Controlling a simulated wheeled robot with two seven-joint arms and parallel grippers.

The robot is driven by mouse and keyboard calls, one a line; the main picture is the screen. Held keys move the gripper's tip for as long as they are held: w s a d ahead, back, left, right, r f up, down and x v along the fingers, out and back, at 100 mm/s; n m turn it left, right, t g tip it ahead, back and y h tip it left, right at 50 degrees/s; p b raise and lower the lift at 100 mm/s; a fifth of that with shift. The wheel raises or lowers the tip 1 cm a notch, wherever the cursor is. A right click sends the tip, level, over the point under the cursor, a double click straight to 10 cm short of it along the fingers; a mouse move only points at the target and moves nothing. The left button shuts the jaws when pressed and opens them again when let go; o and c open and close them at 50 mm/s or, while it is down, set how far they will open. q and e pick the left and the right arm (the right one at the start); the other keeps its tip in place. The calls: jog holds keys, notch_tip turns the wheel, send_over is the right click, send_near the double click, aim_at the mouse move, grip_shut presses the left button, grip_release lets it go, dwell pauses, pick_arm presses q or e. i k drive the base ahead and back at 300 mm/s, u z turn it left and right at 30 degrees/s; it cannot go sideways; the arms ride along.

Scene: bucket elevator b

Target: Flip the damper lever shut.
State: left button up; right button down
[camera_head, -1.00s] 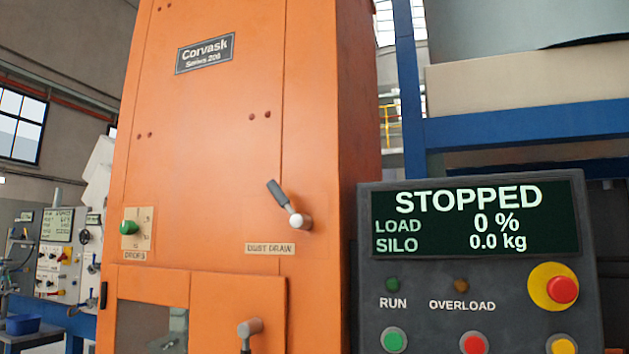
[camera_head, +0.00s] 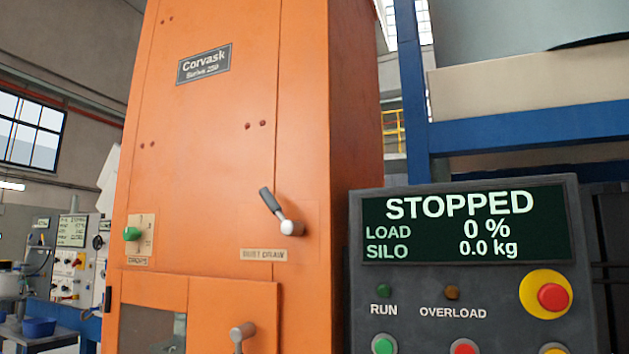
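A lever with a dark grip and a pale round hub (camera_head: 280,212) sits on the front of the orange machine (camera_head: 205,160), above a label that seems to read "DUST DRAW". Its grip points up and to the left from the hub. A second lever (camera_head: 241,335) with a grey knob is lower down, by the framed window, and is cut off by the bottom edge. No label reading "damper" can be made out. Neither of my grippers is in view.
A dark control panel (camera_head: 590,300) stands at the right, reading STOPPED, LOAD 0 % and SILO 0.0 kg. It carries a red emergency button (camera_head: 553,297) and several lower buttons. A green knob (camera_head: 132,234) is on the machine's left. A blue frame (camera_head: 530,127) stands behind.

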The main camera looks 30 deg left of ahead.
aim_at(288, 227)
jog(key=k, duration=0.6)
jog(key=u, duration=0.85)
jog(key=i, duration=0.45)
